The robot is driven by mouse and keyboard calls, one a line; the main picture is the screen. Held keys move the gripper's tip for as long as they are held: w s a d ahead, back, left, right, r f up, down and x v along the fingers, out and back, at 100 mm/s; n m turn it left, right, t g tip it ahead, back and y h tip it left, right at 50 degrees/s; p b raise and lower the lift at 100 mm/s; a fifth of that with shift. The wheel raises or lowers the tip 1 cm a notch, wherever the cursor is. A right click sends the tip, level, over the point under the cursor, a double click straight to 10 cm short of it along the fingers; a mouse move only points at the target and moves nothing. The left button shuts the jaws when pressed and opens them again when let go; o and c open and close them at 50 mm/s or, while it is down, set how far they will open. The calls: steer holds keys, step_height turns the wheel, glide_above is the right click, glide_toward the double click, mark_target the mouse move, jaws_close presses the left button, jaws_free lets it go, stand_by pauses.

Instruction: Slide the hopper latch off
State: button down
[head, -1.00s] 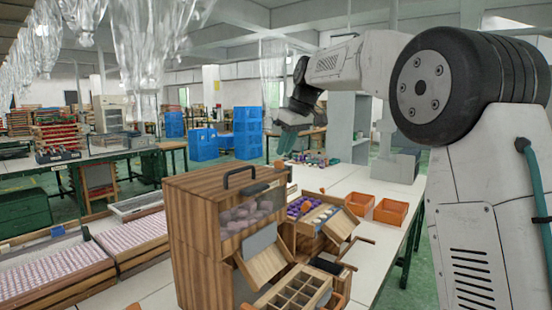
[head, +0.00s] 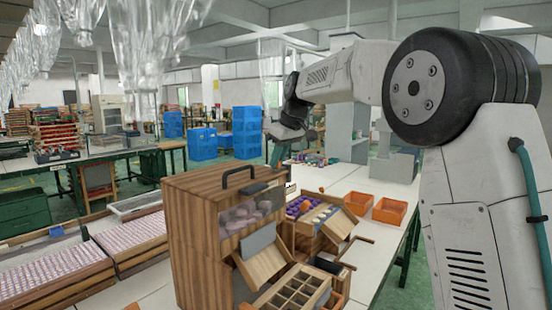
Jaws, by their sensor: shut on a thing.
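The wooden hopper (head: 195,240) stands on the white table in the middle of the view. It has a black carry handle (head: 240,173) and a clear front window with pinkish pieces (head: 245,217) behind it. A small dark piece (head: 255,189) on its top edge, right of the handle, looks like the latch. My gripper (head: 275,156) is small in the picture, above and beyond the hopper's top right. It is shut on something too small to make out. The hopper's back side is hidden.
An open wooden box of purple and white pieces (head: 305,208) and a sectioned tray (head: 290,291) crowd the hopper's right front. Two orange bins (head: 389,211) stand farther right. Trays of pink pieces (head: 45,262) lie left. Some white table top (head: 375,250) is clear at right.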

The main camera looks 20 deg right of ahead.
steer(key=shift+s+a, duration=0.55)
steer(key=shift+a, duration=0.3)
steer(key=c, duration=1.7)
jaws_free()
steer(key=shift+o, duration=0.3)
steer(key=shift+s+a, duration=0.1)
steer(key=shift+a, duration=0.1)
steer(key=shift+d, duration=0.1)
steer(key=shift+d, duration=0.1)
steer(key=v, duration=0.7)
steer(key=shift+r, duration=0.4)
steer(key=shift+s+d, duration=0.1)
